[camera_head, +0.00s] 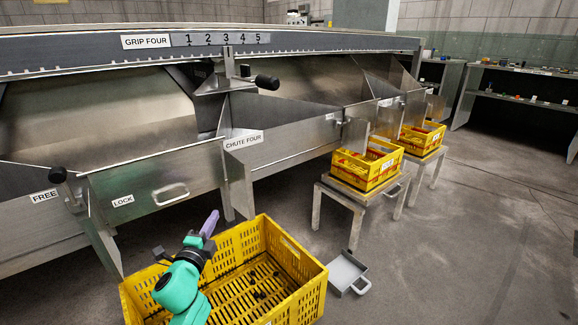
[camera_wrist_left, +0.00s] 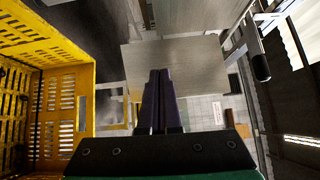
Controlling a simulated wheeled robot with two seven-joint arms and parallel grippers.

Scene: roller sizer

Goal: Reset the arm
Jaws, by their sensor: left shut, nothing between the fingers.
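My left gripper (camera_head: 209,224) shows at the lower left of the head view, on a green wrist above the near yellow crate. In the left wrist view its two purple fingers (camera_wrist_left: 158,100) are together with nothing between them. The fingertips are apart from the sizer's metal panels. My right gripper is in neither view.
The near yellow crate (camera_head: 305,272) holds a few small dark items. The steel sizer (camera_head: 140,190) has a lever (camera_head: 266,82) and a FREE/LOCK handle (camera_head: 58,174). A grey scoop tray (camera_head: 346,274) lies on the floor. Yellow crates (camera_head: 366,172) stand on stands further right. Open floor lies at right.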

